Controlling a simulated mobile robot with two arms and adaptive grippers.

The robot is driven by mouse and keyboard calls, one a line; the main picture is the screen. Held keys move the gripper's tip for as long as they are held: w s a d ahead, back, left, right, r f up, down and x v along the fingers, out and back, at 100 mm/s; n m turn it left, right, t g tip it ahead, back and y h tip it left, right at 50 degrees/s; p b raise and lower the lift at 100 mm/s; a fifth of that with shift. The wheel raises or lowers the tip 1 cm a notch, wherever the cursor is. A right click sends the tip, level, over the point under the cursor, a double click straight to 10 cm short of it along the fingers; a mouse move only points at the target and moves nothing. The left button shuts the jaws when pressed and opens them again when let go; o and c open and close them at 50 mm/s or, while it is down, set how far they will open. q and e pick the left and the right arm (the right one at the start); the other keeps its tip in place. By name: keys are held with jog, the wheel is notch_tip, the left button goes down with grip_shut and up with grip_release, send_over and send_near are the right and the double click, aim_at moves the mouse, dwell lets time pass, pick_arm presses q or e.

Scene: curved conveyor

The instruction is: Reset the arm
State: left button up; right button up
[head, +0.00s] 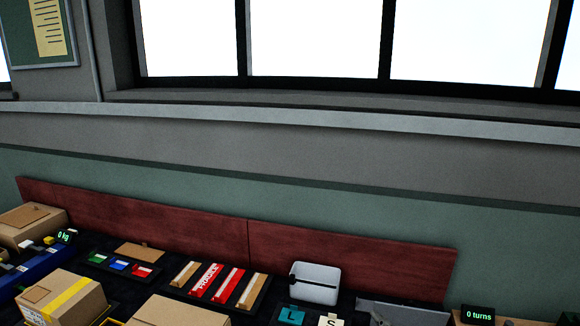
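Neither of my grippers shows in the head view, and no part of either arm can be seen. The task names no object other than the arm. The head view looks high, mostly at the wall and windows, with a work surface cut off along the bottom edge.

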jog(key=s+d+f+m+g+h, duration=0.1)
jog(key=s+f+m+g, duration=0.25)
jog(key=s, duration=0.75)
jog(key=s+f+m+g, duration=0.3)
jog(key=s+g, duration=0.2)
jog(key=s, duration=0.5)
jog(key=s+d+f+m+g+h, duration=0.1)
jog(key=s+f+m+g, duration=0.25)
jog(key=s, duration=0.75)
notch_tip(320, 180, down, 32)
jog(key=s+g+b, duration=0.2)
jog(key=b, duration=0.4)
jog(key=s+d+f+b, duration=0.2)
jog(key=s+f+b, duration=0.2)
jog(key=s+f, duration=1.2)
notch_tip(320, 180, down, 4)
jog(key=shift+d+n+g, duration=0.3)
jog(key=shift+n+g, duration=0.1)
